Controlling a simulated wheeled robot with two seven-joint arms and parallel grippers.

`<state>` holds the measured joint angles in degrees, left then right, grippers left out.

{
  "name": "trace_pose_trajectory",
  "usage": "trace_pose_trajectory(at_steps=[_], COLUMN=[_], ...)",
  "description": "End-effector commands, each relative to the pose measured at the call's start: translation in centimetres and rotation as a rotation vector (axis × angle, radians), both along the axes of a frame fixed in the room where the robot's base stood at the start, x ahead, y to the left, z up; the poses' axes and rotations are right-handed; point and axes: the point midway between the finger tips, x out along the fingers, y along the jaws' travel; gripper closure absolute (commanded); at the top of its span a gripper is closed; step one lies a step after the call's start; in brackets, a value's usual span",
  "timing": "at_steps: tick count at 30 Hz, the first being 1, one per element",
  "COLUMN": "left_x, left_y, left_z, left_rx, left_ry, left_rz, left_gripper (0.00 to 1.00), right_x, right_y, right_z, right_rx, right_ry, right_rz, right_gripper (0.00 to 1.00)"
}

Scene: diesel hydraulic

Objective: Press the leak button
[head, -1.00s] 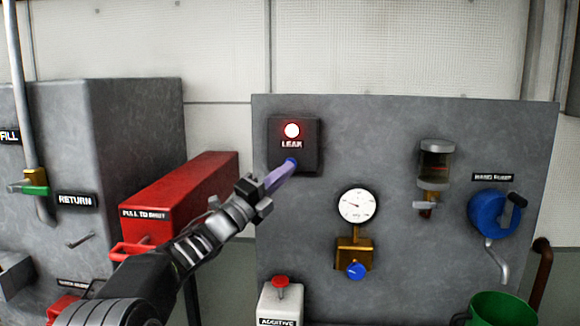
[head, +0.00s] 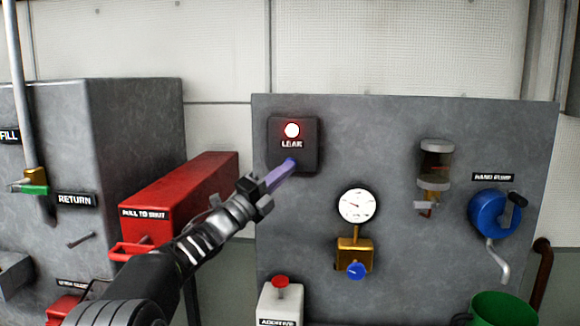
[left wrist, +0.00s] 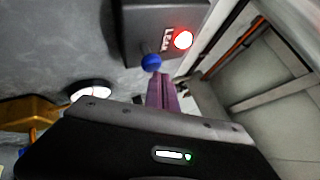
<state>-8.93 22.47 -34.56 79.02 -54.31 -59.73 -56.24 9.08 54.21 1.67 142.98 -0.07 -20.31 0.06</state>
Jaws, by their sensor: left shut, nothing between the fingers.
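The leak box (head: 311,152) is a dark square unit on the grey panel, with a lit red lamp (head: 292,130) above the word LEAK. A blue round button (left wrist: 151,62) sits below the label in the left wrist view. In the head view only a bit of blue shows at my fingertips. My left gripper (head: 289,164) is shut and empty, its purple fingers pointing at the button. In the left wrist view its fingertips (left wrist: 160,77) are right beside the button; I cannot tell whether they touch. My right gripper is not in view.
A pressure gauge (head: 358,205) with a brass valve and blue knob (head: 356,271) is right of my arm. A red box (head: 183,195) lies behind my arm to the left. A hand pump (head: 492,213), sight glass (head: 435,165) and green bucket (head: 500,309) are farther right.

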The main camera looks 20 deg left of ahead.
Motion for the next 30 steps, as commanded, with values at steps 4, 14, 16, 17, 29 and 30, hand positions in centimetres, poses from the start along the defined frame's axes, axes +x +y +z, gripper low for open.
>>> trace_pose_trajectory(at_steps=[4,14,16,17,29,30], left_x=[0.1,0.5,0.6,0.6,1.1,1.1], left_y=[0.1,0.1,0.2,0.2,0.3,0.4], left_z=[0.0,0.0,0.0,0.0,0.0,0.0], left_rx=[0.0,0.0,0.0,0.0,0.0,0.0], left_ry=[0.0,0.001,0.001,0.001,0.0,0.0], left_rz=[0.0,0.0,0.0,0.0,0.001,0.001], left_gripper=[1.0,1.0,1.0,1.0,1.0,1.0], right_x=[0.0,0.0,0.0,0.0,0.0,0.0], right_y=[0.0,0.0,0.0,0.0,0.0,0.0], right_z=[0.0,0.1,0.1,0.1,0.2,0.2], right_rx=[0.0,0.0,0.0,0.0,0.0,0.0], right_ry=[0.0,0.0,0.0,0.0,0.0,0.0], right_rz=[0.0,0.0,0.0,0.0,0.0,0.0], right_gripper=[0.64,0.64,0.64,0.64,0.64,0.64])
